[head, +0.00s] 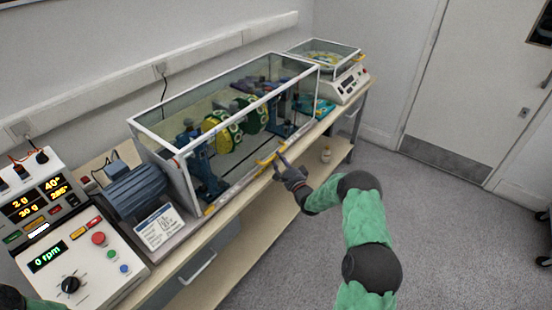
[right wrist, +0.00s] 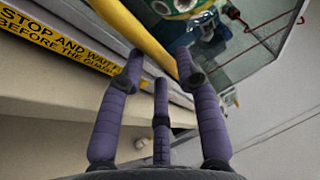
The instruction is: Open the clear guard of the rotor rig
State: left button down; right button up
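The rotor rig's clear guard (head: 225,95) is a long glass box with a white frame, closed over the rig. Inside it are green-and-yellow rotor discs (head: 222,128) on blue supports. A yellow handle (head: 268,157) runs along the guard's lower front edge; it also shows in the right wrist view (right wrist: 140,32). My right gripper (head: 279,160) is at the handle's right end. In the right wrist view its fingers (right wrist: 159,68) are spread, with the handle's near end between the tips; I cannot tell if they touch it. My left gripper is out of view.
A control box (head: 85,255) reading 0 rpm and a blue motor (head: 135,190) stand left of the guard. A second instrument (head: 345,85) stands beyond its right end. Open floor lies to the right.

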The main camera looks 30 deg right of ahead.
jog(key=shift+w+r, duration=0.2)
jog(key=shift+w, duration=1.15)
grip_shut()
jog(key=shift+r, duration=0.15)
